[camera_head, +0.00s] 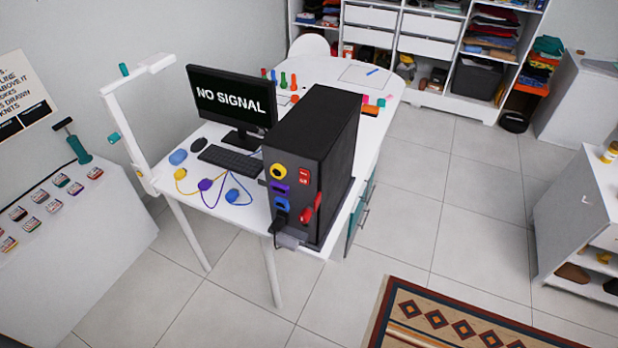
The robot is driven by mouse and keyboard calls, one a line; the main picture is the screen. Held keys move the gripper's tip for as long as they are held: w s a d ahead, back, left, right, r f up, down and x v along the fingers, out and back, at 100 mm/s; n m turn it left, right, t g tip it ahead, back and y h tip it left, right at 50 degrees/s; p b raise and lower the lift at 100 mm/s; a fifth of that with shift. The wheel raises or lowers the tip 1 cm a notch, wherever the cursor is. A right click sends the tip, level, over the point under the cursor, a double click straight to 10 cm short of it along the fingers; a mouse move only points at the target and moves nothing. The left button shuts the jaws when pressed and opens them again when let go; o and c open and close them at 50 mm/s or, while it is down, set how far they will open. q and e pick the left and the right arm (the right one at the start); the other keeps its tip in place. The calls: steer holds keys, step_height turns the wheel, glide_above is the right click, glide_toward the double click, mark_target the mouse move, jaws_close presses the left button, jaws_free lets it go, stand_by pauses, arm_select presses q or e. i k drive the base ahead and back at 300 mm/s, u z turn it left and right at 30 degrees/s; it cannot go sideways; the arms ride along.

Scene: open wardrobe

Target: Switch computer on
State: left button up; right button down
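A black computer tower (315,155) stands on the corner of a white table. Its near face has a yellow round socket (279,171), a purple socket (279,188), blue sockets (281,206), a red switch (304,176) and a red handle-like part (311,207). The switch position is too small to tell. A dark plug-like piece (279,222) sits low on that face. A monitor (232,103) behind it reads "NO SIGNAL". Yellow, purple and blue cable ends (205,184) lie on the table, apart from the tower. Neither of my grippers is in view.
A keyboard (231,160) and mouse (198,144) lie left of the tower on the table (215,205). A white frame (125,130) stands at the table's left edge. A cabinet (590,200) stands at right. The tiled floor right of the table is clear, with a rug (450,325) in front.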

mark_target(304, 175)
steer(key=z, duration=2.8)
steer(key=k, duration=0.35)
steer(key=u, duration=2.2)
